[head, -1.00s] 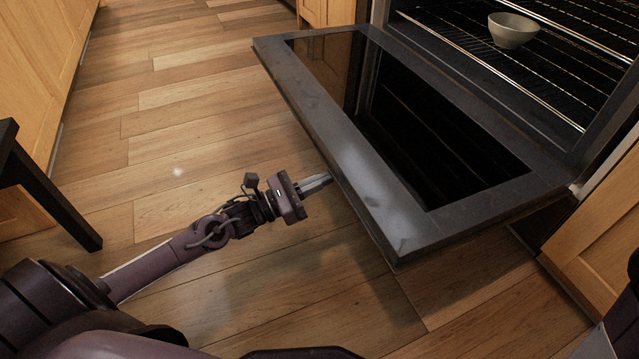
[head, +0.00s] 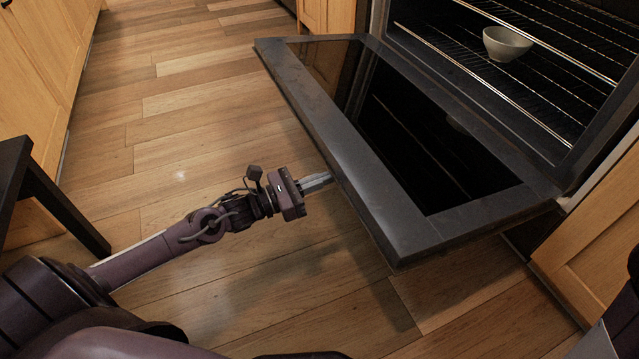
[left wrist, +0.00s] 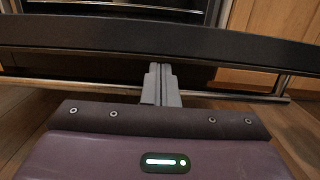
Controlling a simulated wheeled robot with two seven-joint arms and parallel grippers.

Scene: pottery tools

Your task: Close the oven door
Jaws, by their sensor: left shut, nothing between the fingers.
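The oven door (head: 352,160) is dark with a glass panel and hangs open, tilted out from the oven (head: 590,125). My left gripper (head: 326,179) is shut and empty, with its fingertips at the door's outer edge, partly under it. In the left wrist view the shut fingers (left wrist: 160,75) point at the door (left wrist: 215,45), whose edge runs across the picture. I cannot tell whether they touch it. A metal handle bar (left wrist: 225,96) shows below the door edge. My right gripper is not in view.
A pale bowl (head: 505,44) stands on the oven's wire rack (head: 470,48). Wooden cabinets (head: 600,225) flank the oven. A dark piece of furniture (head: 60,205) stands at the left. The wooden floor left of the door is clear.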

